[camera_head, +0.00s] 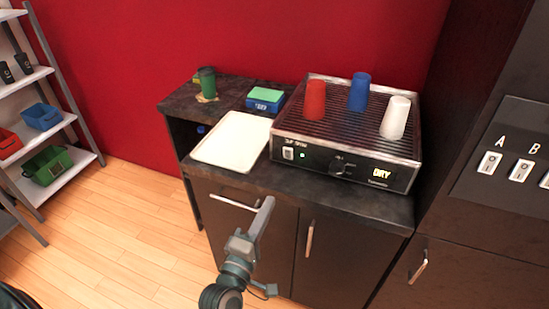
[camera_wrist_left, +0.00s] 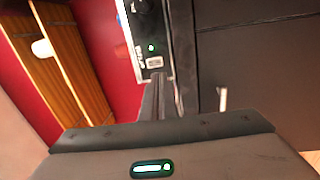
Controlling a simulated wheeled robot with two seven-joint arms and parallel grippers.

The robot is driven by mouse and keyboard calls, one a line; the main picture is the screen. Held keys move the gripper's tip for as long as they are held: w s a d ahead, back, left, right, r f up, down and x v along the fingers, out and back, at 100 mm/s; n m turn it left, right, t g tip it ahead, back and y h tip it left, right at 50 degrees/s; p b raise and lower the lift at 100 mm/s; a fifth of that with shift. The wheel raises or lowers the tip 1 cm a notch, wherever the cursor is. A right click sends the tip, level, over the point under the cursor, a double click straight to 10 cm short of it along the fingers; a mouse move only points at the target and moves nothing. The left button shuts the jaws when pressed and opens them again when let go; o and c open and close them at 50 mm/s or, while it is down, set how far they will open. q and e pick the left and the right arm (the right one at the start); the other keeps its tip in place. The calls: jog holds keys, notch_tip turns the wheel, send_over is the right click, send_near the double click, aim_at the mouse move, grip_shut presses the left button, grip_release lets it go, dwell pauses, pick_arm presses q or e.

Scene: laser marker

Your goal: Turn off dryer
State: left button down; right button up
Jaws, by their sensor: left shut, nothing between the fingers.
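The dryer (camera_head: 345,130) is a metal box with a ribbed top on the dark counter, with a white switch (camera_head: 288,153), a lit green light, a knob (camera_head: 341,168) and a lit "DRY" display on its front. Red (camera_head: 315,100), blue (camera_head: 359,91) and white (camera_head: 395,117) cups stand upside down on it. My left gripper (camera_head: 268,203) is shut and empty, in front of the counter and below the switch, apart from it. In the left wrist view, its fingers (camera_wrist_left: 160,88) point toward the switch (camera_wrist_left: 155,62) and the green light. My right gripper is not in view.
A white tray (camera_head: 232,140) lies left of the dryer, with a blue-green device (camera_head: 265,98) and a green cup (camera_head: 207,82) behind. Cabinet doors with handles (camera_head: 309,238) are below. A panel with switches A and B (camera_head: 490,162) is at right; shelves (camera_head: 75,160) stand left.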

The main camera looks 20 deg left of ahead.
pick_arm(q)
jog(key=shift+s+a+r+n, duration=0.1)
jog(key=shift+a+r+n, duration=0.1)
jog(key=shift+r, duration=0.35)
jog(key=shift+a+r+n, duration=0.1)
jog(key=shift+a+r, duration=0.05)
jog(key=shift+r, duration=0.4)
